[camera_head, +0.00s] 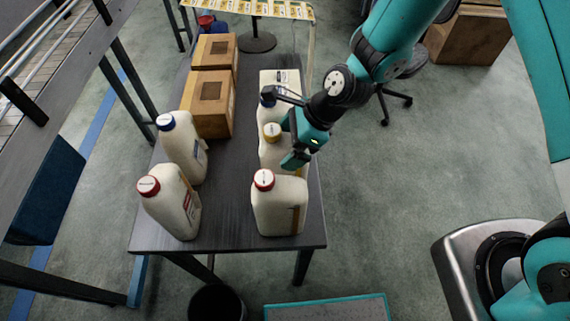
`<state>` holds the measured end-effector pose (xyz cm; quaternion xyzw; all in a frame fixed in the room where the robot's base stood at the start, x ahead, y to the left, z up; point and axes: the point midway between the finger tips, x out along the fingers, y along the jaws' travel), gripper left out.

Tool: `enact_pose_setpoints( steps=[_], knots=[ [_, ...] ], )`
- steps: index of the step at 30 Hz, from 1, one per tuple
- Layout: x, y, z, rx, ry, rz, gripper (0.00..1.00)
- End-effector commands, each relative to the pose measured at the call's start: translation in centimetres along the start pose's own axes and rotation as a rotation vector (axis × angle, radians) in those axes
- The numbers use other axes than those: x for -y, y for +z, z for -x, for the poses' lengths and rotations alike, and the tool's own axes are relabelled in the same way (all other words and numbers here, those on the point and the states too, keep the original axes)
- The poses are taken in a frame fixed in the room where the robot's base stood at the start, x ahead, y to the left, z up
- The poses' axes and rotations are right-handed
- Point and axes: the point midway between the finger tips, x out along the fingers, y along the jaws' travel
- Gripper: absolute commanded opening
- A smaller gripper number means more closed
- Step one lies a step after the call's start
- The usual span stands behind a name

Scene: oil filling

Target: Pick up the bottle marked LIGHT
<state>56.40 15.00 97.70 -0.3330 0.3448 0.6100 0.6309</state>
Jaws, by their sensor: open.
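Several pale jugs stand upright on a dark table (232,215). On the left side are a blue-capped jug (184,150) and a red-capped jug (174,212). I cannot read a LIGHT marking on any of them. My gripper (282,112) is open beside the right-hand row, close to the yellow-capped and back blue-capped jugs. It partly hides both. I cannot tell whether it touches either.
Two cardboard boxes (208,104) stand on the table behind the left jugs. A red-capped blue container (212,24) is beyond them. A rack (84,45) runs along the left. A dark bin (216,302) is below the table's front edge. Open floor (375,190) lies to the right.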

Motion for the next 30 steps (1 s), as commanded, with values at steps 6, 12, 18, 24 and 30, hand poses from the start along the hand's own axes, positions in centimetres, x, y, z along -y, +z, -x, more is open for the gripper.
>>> enact_pose_setpoints(
  steps=[6, 12, 18, 24, 30],
  knots=[
    [-0.01, -0.03, -1.15, 0.000, -0.001, 0.000, 0.98],
    [-0.01, -0.05, -1.13, 0.000, -0.001, 0.000, 0.84],
    [-0.02, -0.06, -1.12, 0.000, -0.001, 0.000, 0.38],
    [-0.02, -0.06, -1.11, 0.000, 0.000, 0.000, 0.00],
    [0.03, 0.07, -1.03, 0.002, -0.002, 0.001, 0.00]
  ],
)
